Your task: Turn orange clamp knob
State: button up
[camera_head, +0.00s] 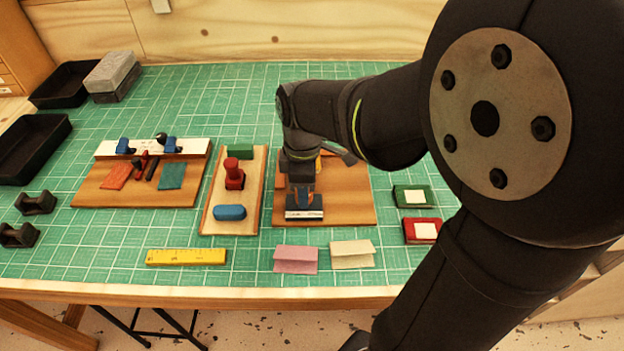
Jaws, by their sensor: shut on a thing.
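My gripper (301,186) points down over the right wooden board (350,211). It is shut on what looks like the orange clamp knob (319,164); only a small patch of orange shows beside the jaws. The gripper and wrist hide most of the knob and the clamp under it, so its turn angle cannot be seen. A dark and white block (304,214) with a blue part sits on the board just in front of the gripper.
Left of it is a board with a red knob (233,174), a green block (240,152) and a blue block (230,213). Another board (135,192) holds blue clamps. Pink (296,260) and cream cards (352,254) lie in front; green (413,196) and red (422,231) items lie right.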

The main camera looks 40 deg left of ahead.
dwell(0.3)
jog(key=o, duration=1)
notch_tip(320, 180, up, 17)
jog(key=shift+w+a+r, duration=0.15)
jog(key=shift+a+r, duration=0.05)
jog(key=shift+f, duration=0.1)
jog(key=f, duration=1.7)
jog(key=shift+d+f, duration=0.15)
jog(key=shift+d, duration=0.05)
